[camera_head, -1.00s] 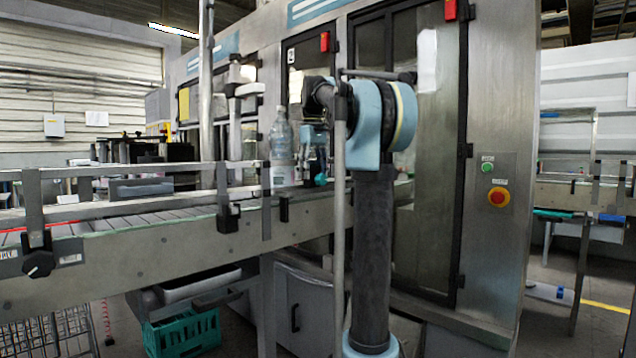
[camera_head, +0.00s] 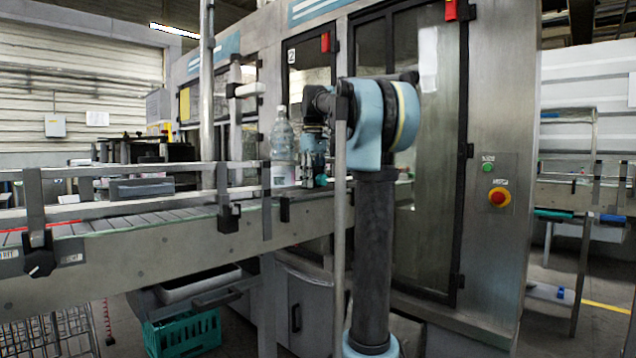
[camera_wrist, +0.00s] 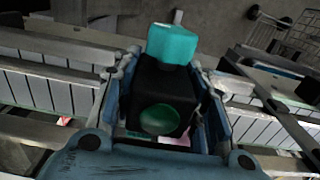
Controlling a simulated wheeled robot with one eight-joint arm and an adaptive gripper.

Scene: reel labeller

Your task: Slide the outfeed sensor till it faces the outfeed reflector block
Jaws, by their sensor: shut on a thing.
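In the wrist view my gripper (camera_wrist: 163,75) has its blue fingers on both sides of a black block with a teal top piece and a round green face, which I take to be the outfeed sensor (camera_wrist: 150,90). The fingers are shut on it, above the conveyor. In the head view my gripper (camera_head: 315,178) is at the conveyor rail, just right of a clear bottle; the sensor is mostly hidden there by the fingers. I cannot pick out the outfeed reflector block in either view, so I cannot tell whether the sensor faces it.
The clear bottle (camera_head: 282,150) stands upright on the conveyor close to my gripper. Metal guard rails (camera_head: 130,205) with black clamps (camera_head: 228,218) run along the belt. A black knob (camera_head: 39,263) is at the left. A control panel with a red button (camera_head: 499,198) is at the right.

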